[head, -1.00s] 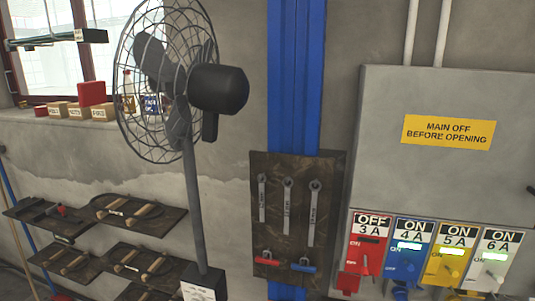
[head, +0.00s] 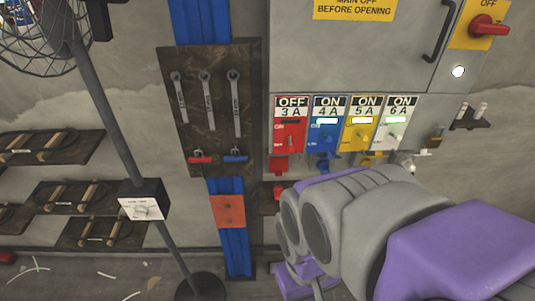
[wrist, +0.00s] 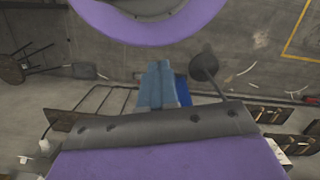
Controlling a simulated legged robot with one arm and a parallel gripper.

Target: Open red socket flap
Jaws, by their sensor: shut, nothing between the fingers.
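The red socket (head: 279,164) hangs under the red switch panel (head: 290,135) marked OFF 3 A in the head view. It is small there, and its flap looks closed, though fine detail cannot be made out. My arm fills the lower right of the head view, below and in front of the switch panels. Purple and grey parts of my gripper (wrist: 155,122) show large in the wrist view. The gripper is shut and empty, apart from the socket. The wrist view faces the floor and shelves and does not show the red socket.
Blue (head: 327,135), yellow (head: 360,135) and white (head: 396,135) panels marked ON stand beside the red one. A board with wrenches (head: 210,100) hangs left of them. The fan's pole (head: 105,125) and wall shelves (head: 50,147) are further left.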

